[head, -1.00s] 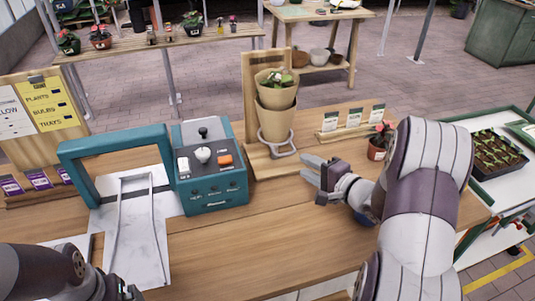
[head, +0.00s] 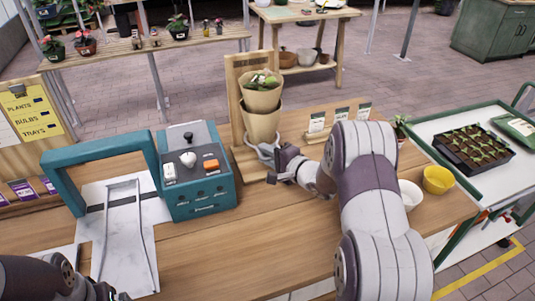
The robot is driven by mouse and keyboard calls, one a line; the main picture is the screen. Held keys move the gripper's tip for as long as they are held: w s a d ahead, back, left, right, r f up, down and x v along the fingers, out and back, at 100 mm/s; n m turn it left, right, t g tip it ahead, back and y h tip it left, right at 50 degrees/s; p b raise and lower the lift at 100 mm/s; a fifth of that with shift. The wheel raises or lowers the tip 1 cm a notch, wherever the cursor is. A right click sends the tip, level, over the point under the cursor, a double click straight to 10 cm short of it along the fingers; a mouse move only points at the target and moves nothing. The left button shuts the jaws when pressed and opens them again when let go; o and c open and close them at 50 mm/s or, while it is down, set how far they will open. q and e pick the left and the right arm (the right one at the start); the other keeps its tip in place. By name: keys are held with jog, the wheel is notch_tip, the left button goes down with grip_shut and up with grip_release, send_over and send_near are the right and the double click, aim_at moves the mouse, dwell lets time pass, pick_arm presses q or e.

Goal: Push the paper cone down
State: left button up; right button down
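The tan paper cone (head: 262,126) stands upright in a wooden stand (head: 236,92), with its lower end at a grey ring holder. A second tan cone-shaped layer (head: 262,97) with a leafy plant in its top sits above it. My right gripper (head: 277,167) is just right of and below the cone's lower end, close to the ring. Its fingers look apart and hold nothing; whether they touch the ring I cannot tell. My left gripper (head: 108,292) is at the bottom left edge, mostly cut off, and its fingers are unclear.
A teal control box (head: 195,175) with knobs stands left of the stand, beside a teal frame (head: 85,160) over a metal plate. Small cards stand to the right, partly behind my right arm. White and yellow bowls (head: 438,180) sit at right. The front middle of the wooden table is clear.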

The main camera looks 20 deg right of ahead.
pick_arm(q)
jog(key=shift+f+b, duration=0.75)
jog(key=shift+f, duration=0.05)
pick_arm(e)
jog(key=shift+f, duration=2.25)
pick_arm(q)
jog(key=shift+r, duration=0.1)
pick_arm(e)
jog(key=c, duration=1.2)
grip_release()
jog(key=shift+r, duration=0.1)
jog(key=shift+s+d, duration=0.1)
jog(key=shift+s, duration=0.05)
